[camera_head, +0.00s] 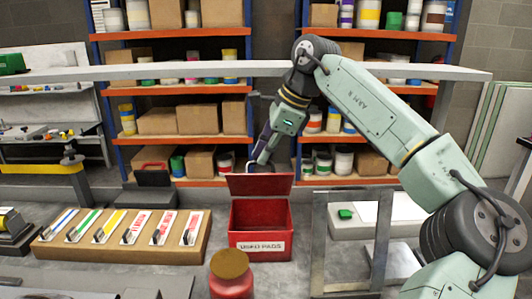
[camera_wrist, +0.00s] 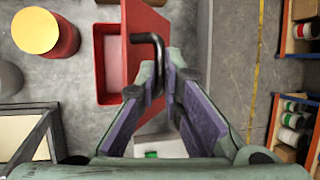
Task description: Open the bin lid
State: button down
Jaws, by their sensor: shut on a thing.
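In the wrist view the lid (camera_wrist: 150,24) is seen near edge-on beside the open bin (camera_wrist: 107,95). A dark bent handle (camera_wrist: 158,42) stands out from the lid. My gripper (camera_head: 256,165) is behind and above the lid. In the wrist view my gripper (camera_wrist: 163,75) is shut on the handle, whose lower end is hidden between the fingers.
A red canister with a yellow-brown top (camera_head: 230,265) stands in front of the bin. A metal frame (camera_head: 319,240) stands close on the right. Shelves with boxes and cans (camera_head: 168,182) are behind.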

jog(key=shift+w+f, duration=0.1)
jog(key=shift+f, duration=0.65)
jog(key=c, duration=2.2)
grip_release()
jog(key=shift+o, duration=1.3)
jog(key=shift+w+a+f, duration=0.15)
jog(key=shift+w+f, duration=0.3)
jog(key=shift+w, duration=0.1)
jog(key=shift+o, duration=0.7)
jog(key=shift+r, duration=0.15)
jog(key=shift+o, duration=0.6)
jog(key=shift+s+r, duration=0.35)
jog(key=shift+w+f, duration=0.1)
jog(key=shift+w, duration=0.05)
jog(key=v, duration=1.2)
jog(key=shift+w, duration=0.15)
jog(key=shift+c, duration=0.5)
